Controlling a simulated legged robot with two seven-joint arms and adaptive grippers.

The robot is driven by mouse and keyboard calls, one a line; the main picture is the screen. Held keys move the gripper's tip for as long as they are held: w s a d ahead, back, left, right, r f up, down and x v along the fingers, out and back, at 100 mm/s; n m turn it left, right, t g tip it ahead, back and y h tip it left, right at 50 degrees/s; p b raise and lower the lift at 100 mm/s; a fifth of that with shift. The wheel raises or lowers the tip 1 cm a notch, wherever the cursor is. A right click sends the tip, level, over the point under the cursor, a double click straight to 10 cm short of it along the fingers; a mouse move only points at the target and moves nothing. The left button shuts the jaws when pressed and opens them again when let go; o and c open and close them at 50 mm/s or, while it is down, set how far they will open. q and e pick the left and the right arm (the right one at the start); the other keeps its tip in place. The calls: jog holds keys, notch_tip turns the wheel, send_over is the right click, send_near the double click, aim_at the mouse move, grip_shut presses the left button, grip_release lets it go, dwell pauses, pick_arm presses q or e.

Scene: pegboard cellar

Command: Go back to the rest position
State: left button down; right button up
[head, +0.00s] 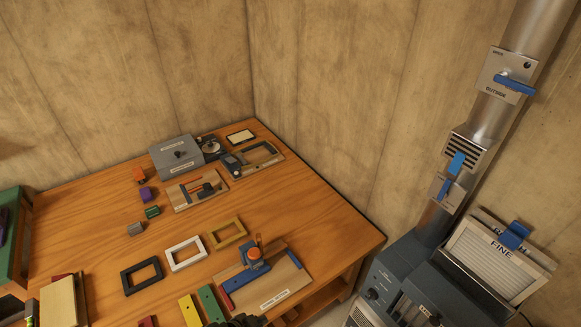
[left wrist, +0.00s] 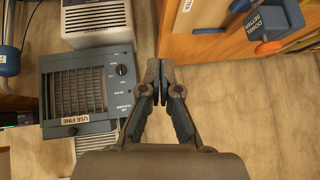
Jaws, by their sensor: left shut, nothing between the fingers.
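My left gripper (left wrist: 159,80) is shut and empty in the left wrist view, its fingertips together above the pale floor. In the head view only a dark part of it (head: 241,321) shows at the bottom edge, by the front of the wooden table (head: 330,230). My right gripper is in neither view. No object is held.
On the table are frames in black (head: 142,275), white (head: 186,253) and yellow (head: 227,233), a grey box (head: 177,156) and a board with a blue tool (head: 254,262). A dark blue machine (head: 405,275) with a duct (head: 490,110) stands at right.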

pick_arm(q)
jog(key=s+a+f+n+g+y, duration=0.1)
jog(key=s+a+f+n+y, duration=0.15)
jog(key=s+a+n, duration=0.35)
jog(key=s+a+f+n+g+y, duration=0.2)
jog(key=s+a+n+y, duration=0.15)
jog(key=s+a, duration=0.3)
jog(key=s+f+h, duration=0.1)
jog(key=s+f, duration=0.2)
jog(key=f, duration=2.5)
jog(key=s+a+f+g, duration=0.2)
jog(key=s+f, duration=1.2)
jog(key=s, duration=0.3)
jog(key=shift+a+f, duration=0.25)
jog(key=shift+a, duration=0.15)
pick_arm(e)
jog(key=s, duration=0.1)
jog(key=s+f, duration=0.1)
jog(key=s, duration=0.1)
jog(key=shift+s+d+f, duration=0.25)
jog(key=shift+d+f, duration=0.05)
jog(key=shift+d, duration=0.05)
pick_arm(q)
jog(key=shift+m, duration=0.25)
